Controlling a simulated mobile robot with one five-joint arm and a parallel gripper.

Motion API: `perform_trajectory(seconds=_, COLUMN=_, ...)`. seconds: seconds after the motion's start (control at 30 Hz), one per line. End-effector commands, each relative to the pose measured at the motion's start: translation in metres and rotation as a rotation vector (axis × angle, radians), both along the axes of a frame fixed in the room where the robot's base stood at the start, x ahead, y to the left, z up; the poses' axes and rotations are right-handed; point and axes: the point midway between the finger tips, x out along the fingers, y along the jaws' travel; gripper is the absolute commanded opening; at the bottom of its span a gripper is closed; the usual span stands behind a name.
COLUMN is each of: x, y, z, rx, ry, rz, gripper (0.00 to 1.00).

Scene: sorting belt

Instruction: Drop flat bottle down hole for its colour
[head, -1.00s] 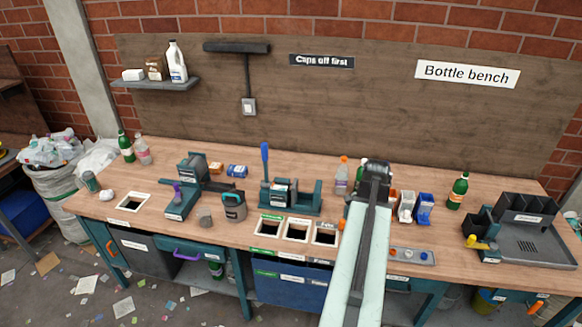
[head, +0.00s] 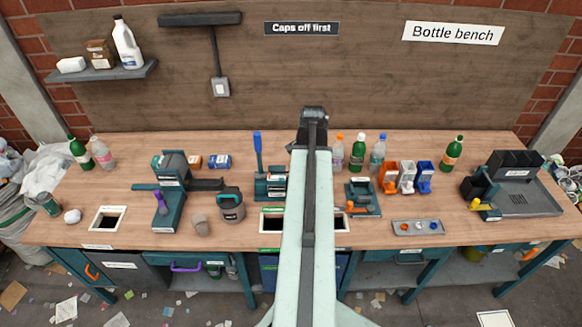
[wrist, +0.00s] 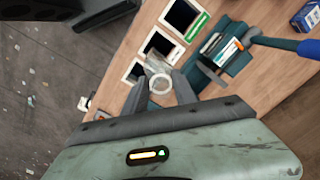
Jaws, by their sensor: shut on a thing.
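My gripper (wrist: 157,92) is shut on a clear flat bottle (wrist: 158,69) in the wrist view. The bottle's round pale neck ring faces the camera, between the fingers. Three square holes with pale rims lie beyond: a green-labelled hole (wrist: 182,14), a middle hole (wrist: 158,46) and an end hole (wrist: 134,70). The bottle appears over or close to the middle and end holes; its height above them is unclear. In the head view my arm hides the gripper, bottle and middle hole. The green-labelled hole (head: 270,222) shows left of the arm, the end hole (head: 341,222) right.
A teal fixture with a blue-handled lever (head: 258,146) stands behind the holes. A teal device with an orange part (head: 362,197) and a tray of caps (head: 418,227) stand to the right. Several bottles line the back. Another hole (head: 108,219) is at far left.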

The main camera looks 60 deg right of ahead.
Motion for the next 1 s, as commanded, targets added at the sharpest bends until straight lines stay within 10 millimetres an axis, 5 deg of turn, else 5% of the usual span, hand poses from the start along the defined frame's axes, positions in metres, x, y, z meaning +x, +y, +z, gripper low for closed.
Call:
perform_trajectory(seconds=0.37, x=0.004, y=0.002, z=-0.018, rx=0.0, ry=0.0, rz=0.009, gripper=0.0)
perform_trajectory(seconds=1.0, x=0.005, y=0.002, z=-0.106, rx=0.0, ry=0.0, rz=0.01, gripper=0.0)
